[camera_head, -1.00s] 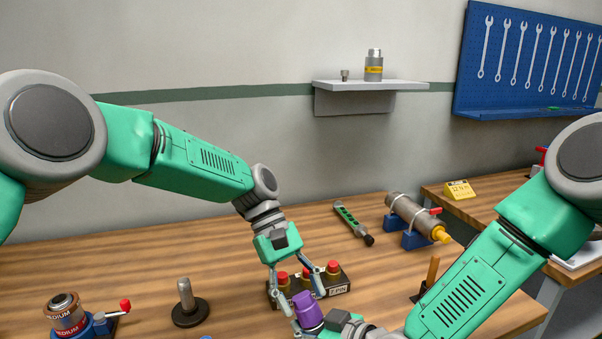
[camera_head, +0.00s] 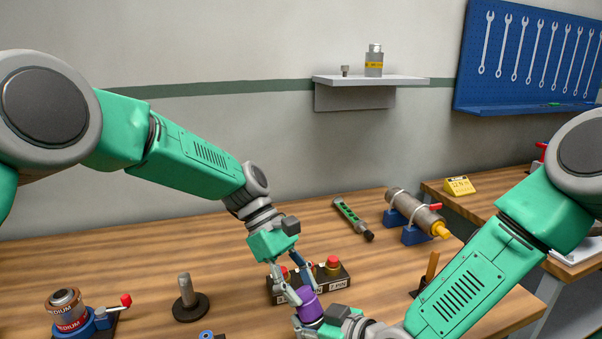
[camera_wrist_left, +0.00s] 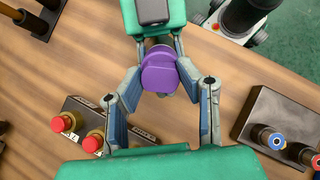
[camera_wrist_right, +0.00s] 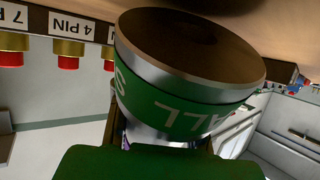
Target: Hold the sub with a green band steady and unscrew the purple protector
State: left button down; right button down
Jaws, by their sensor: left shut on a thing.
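The purple protector (camera_head: 310,307) is at the bottom middle of the head view, and its round top shows in the left wrist view (camera_wrist_left: 158,72). My left gripper (camera_head: 304,290) comes down from above and is shut on the protector, one finger on each side. The sub with the green band (camera_wrist_right: 185,95) fills the middle of the right wrist view. My right gripper (camera_head: 325,328) is shut on the sub, below the protector. In the head view the sub is hidden by the grippers, and the joint between sub and protector does not show.
A rack (camera_head: 338,288) with red-capped pieces stands just behind the grippers. A post on a round base (camera_head: 188,300) and a vise with a MEDIUM-labelled piece (camera_head: 68,312) are at left. A green-banded tool (camera_head: 352,220) and a clamped grey cylinder (camera_head: 415,212) lie further back.

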pick_arm(q)
jog(key=shift+f, duration=0.1)
jog(key=n+t, duration=0.1)
jog(key=n, duration=0.5)
jog(key=shift+s+a+n, duration=0.1)
jog(key=shift+n, duration=0.3)
jog(key=n+t, duration=0.1)
jog(key=n, duration=0.2)
jog(key=shift+n+h, duration=0.3)
jog(key=shift+n, duration=0.1)
jog(key=n+t, duration=0.1)
jog(key=n, duration=0.3)
